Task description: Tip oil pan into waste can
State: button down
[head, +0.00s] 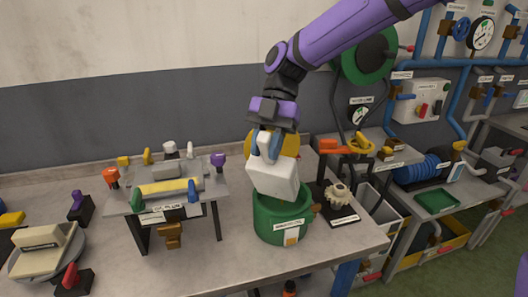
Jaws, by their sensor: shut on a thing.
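My gripper (268,145) is shut on a pale oil pan (272,180) and points down over the bench. The pan is steeply tilted, its lower edge at the mouth of the green waste can (272,222). Whether the pan touches the rim cannot be told. The can stands upright near the bench's front edge, with a white label on its front. The pan hides much of the can's opening, and the inside of the pan and any oil do not show clearly.
A raised stand (165,203) with coloured knobs is left of the can. A cream gear (338,193) on a dark base and an orange-handled device (345,147) stand close on the right. Bare bench lies left of the can.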

jog(key=shift+g+y, duration=0.4)
jog(key=shift+g, duration=0.5)
jog(key=shift+f+v, duration=0.2)
jog(key=shift+v, duration=1.8)
jog(key=shift+w+d+r, duration=0.1)
jog(key=shift+w, duration=0.15)
